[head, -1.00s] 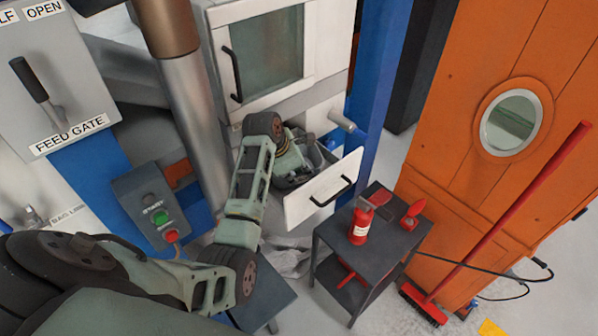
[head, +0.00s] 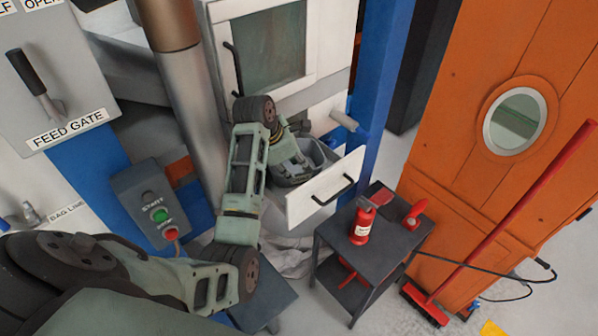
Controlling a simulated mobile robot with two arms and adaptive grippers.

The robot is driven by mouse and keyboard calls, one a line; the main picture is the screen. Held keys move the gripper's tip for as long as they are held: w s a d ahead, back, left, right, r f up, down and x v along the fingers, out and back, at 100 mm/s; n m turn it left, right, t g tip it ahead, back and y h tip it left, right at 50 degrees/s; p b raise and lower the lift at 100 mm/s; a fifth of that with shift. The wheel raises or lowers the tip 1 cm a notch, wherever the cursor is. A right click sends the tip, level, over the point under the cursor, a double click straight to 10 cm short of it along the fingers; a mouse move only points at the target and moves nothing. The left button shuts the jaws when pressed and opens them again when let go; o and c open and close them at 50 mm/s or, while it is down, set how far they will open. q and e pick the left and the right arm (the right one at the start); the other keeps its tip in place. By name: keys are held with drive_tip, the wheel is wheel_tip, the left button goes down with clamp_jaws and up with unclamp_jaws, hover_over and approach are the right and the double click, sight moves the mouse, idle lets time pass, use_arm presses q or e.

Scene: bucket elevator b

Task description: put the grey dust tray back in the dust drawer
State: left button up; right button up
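The dust drawer (head: 326,188) is pulled out, its white front with a black handle facing the small table. The grey dust tray (head: 318,156) shows behind that front and appears to sit within the drawer's space; whether it is fully seated I cannot tell. My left gripper (head: 296,163) points down at the tray's left part, with its fingers at or just inside the rim. My own wrist partly hides the fingers, so their opening and any contact are unclear. My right gripper is not in view.
A dark small table (head: 378,236) with a red spray bottle (head: 362,222) stands right of the drawer. A blue post (head: 383,90) rises behind it. A start-stop box (head: 155,212) and a metal pipe (head: 192,110) are left of my arm. A red broom (head: 500,215) leans at right.

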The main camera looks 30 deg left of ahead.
use_arm(q)
drive_tip(key=shift+v, duration=1.55)
